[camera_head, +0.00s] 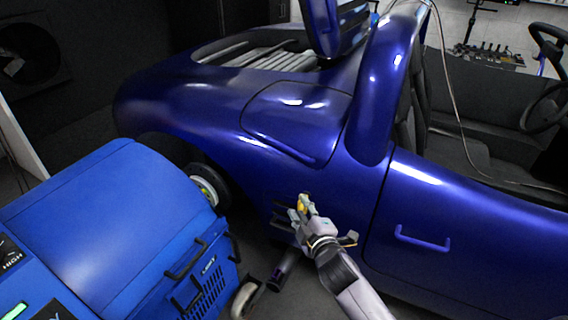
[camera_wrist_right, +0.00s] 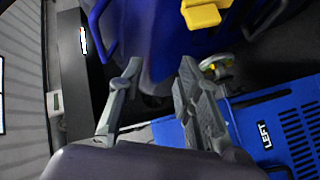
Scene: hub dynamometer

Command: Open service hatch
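The blue car (camera_head: 230,105) fills the middle and right of the head view. A panel with an outlined edge (camera_head: 295,120), possibly the service hatch, lies flush on its rear flank. A small yellow part (camera_head: 303,201) shows on the car's lower side by my right gripper (camera_head: 306,218). In the right wrist view the yellow part (camera_wrist_right: 205,13) sits beyond and right of the fingertips. The right gripper (camera_wrist_right: 160,72) there has its fingers spread, with nothing held between them. In the head view the gripper partly covers the car's side behind it. My left gripper is in neither view.
A blue machine (camera_head: 120,225) with black handles stands at left, close to the car's rear wheel (camera_head: 208,187); its side marked LEFT (camera_wrist_right: 285,135) shows in the wrist view. A blue door handle (camera_head: 422,240) sticks out right of my right gripper.

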